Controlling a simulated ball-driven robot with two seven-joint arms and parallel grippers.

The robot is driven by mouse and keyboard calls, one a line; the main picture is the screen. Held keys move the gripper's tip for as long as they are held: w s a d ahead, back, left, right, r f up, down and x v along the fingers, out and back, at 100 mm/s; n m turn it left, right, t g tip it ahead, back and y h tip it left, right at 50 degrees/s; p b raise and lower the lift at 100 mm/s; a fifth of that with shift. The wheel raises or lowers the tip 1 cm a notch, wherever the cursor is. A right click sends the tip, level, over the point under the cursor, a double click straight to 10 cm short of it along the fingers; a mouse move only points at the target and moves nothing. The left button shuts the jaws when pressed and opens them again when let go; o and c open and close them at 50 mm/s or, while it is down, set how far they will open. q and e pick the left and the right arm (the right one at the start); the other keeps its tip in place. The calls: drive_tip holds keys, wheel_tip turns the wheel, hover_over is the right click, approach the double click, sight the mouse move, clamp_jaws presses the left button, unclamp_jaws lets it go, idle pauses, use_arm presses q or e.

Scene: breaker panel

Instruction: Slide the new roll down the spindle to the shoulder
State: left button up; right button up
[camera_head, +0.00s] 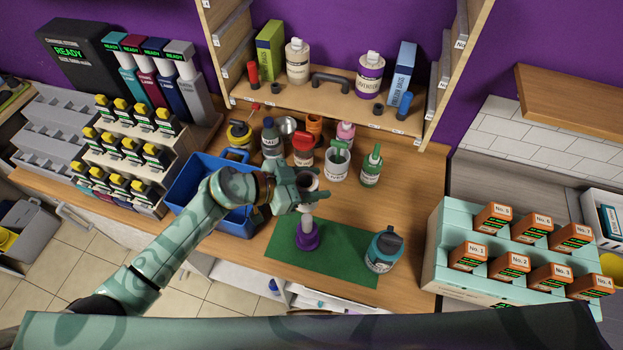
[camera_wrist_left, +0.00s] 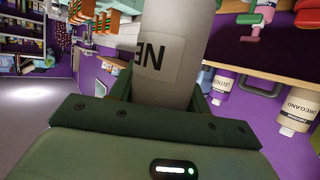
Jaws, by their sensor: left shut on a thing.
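My left gripper (camera_head: 308,193) is shut on the new roll, a pale grey cylinder (camera_wrist_left: 178,45) with a label reading "NEW", seen rotated in the left wrist view. In the head view the roll's dark open end (camera_head: 307,181) faces up between the fingers. Directly below stands the pale spindle (camera_head: 306,227) on a round purple base (camera_head: 307,240), on the green mat (camera_head: 345,250). The roll is upright and in line with the spindle. The fingers hide where the two meet, so I cannot tell how far the roll is on it. My right gripper is not in view.
A blue bin (camera_head: 186,190) is left, behind my arm. Several bottles and jars, including a green-topped one (camera_head: 371,166), stand behind the gripper. The table right of the mat is clear.

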use_arm(q)
drive_tip(key=shift+s+r+p, duration=0.1)
drive_tip(key=shift+r+p, duration=0.1)
drive_tip(key=shift+p, duration=0.25)
drive_tip(key=shift+f+b, duration=1.8)
drive_tip(key=shift+f, duration=1.85)
drive_tip(key=shift+p, duration=0.45)
drive_tip(key=shift+p, duration=0.35)
